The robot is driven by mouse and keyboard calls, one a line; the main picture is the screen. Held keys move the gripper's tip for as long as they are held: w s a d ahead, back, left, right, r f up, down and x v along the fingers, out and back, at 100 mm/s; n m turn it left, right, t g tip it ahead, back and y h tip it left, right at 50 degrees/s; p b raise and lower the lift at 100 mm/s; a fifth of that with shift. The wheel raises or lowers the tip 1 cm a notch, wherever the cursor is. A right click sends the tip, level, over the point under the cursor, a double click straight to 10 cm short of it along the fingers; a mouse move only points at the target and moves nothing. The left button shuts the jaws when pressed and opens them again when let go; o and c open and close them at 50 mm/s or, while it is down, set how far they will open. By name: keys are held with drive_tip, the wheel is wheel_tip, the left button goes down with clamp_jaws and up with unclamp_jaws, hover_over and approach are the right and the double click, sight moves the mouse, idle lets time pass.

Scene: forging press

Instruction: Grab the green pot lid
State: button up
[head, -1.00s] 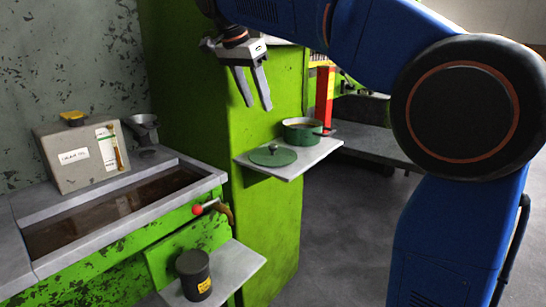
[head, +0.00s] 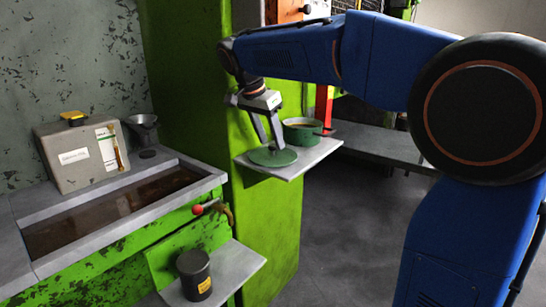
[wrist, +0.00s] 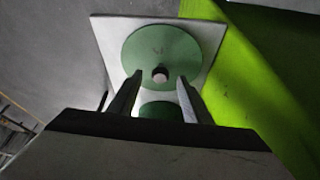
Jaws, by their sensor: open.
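The green pot lid (head: 264,158) lies flat on a small grey shelf (head: 291,172) on the green machine's side. My gripper (head: 274,145) is right above the lid, fingers pointing down, open and empty. In the wrist view the lid (wrist: 160,48) shows as a green disc with a pale round knob (wrist: 160,75). The knob appears between the two fingertips of my gripper (wrist: 158,77), with space on both sides. I cannot tell whether the fingertips touch the lid.
A green pot (head: 303,135) stands close behind the lid on the same shelf; part of it shows between the fingers in the wrist view (wrist: 161,109). The green machine wall (head: 263,215) is close beside the shelf. A dark canister (head: 194,275) stands on a lower shelf.

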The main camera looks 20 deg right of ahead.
drive_tip(key=shift+x, duration=0.8)
clamp_jaws()
drive_tip(key=shift+r, duration=0.1)
